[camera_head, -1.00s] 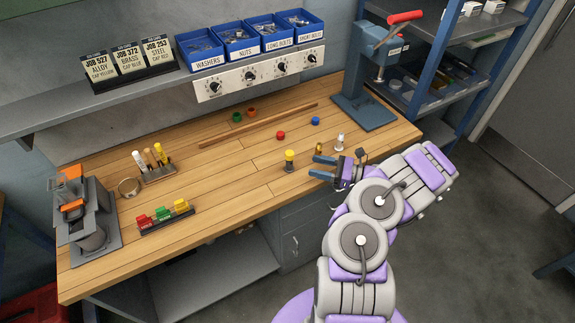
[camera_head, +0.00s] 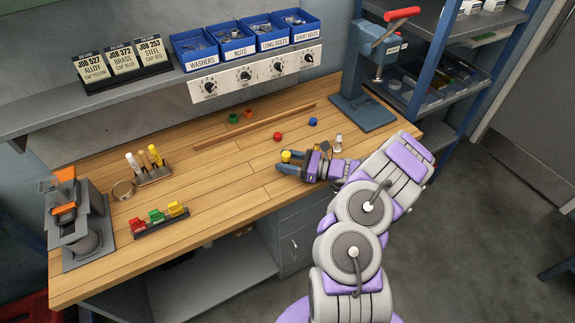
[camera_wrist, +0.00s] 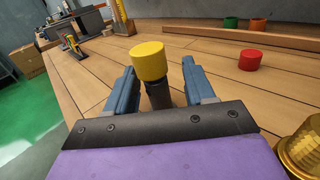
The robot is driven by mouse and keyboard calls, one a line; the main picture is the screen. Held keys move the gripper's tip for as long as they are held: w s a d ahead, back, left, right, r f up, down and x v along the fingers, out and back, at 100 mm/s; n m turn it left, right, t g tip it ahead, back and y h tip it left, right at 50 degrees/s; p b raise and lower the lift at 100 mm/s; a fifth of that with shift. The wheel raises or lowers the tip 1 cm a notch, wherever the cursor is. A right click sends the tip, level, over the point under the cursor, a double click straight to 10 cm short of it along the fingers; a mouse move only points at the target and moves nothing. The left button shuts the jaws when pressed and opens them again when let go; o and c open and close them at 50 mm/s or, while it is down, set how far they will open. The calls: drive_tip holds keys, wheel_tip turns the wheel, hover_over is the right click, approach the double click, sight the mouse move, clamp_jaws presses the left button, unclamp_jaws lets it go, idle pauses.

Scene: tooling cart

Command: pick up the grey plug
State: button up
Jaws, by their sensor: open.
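A dark grey plug with a yellow cap stands upright on the wooden bench; in the wrist view its grey body (camera_wrist: 159,96) shows below the cap (camera_wrist: 149,60). My gripper (camera_wrist: 159,68) is open, with one blue finger on each side of this plug and visible gaps between. In the head view my gripper (camera_head: 282,162) hides most of the plug, leaving the yellow cap (camera_head: 286,156) in sight. A silver-coloured plug (camera_head: 338,142) stands behind my wrist. A brass piece (camera_wrist: 301,150) stands close to the right of my gripper in the wrist view.
A red cap (camera_head: 277,136) and a blue cap (camera_head: 313,122) lie behind the gripper. A wooden strip (camera_head: 255,127) runs along the back. A press (camera_head: 364,112) stands at the back right. A rack with coloured blocks (camera_head: 160,230) sits at left; the bench between is clear.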

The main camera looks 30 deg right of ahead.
drive_tip(key=shift+a, duration=0.35)
drive_tip(key=c, duration=0.5)
drive_tip(key=shift+d, duration=0.15)
clamp_jaws()
